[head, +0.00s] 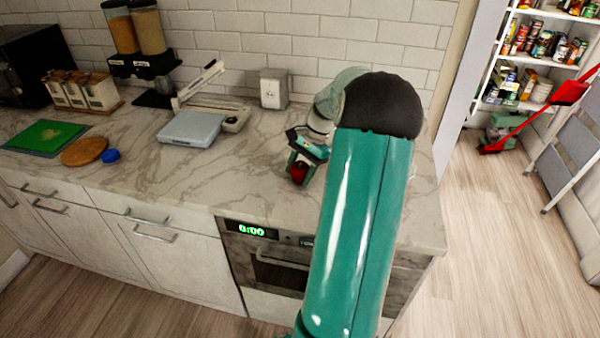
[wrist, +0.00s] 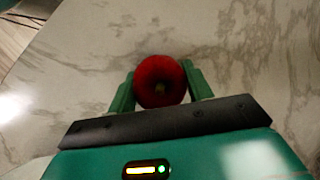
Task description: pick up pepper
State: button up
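The red pepper (wrist: 160,78) sits on the marble countertop, between the two green fingers of my gripper (wrist: 160,88) in the wrist view. The fingers flank it closely on the left and right; I cannot tell whether both press on it. In the head view the pepper (head: 299,172) shows as a small red shape at the end of my gripper (head: 301,165), low over the counter. The lower side of the pepper is hidden, so I cannot tell whether it touches the counter.
The marble counter (head: 240,185) is clear around the gripper. A grey scale (head: 190,129), a paper trimmer (head: 230,112), a cutting board (head: 45,136), a round wooden board (head: 84,151) and a blue lid (head: 111,155) lie to the left. A tiled wall (head: 300,40) stands behind.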

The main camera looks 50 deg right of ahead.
jog(key=c, duration=0.3)
jog(key=shift+c, duration=0.2)
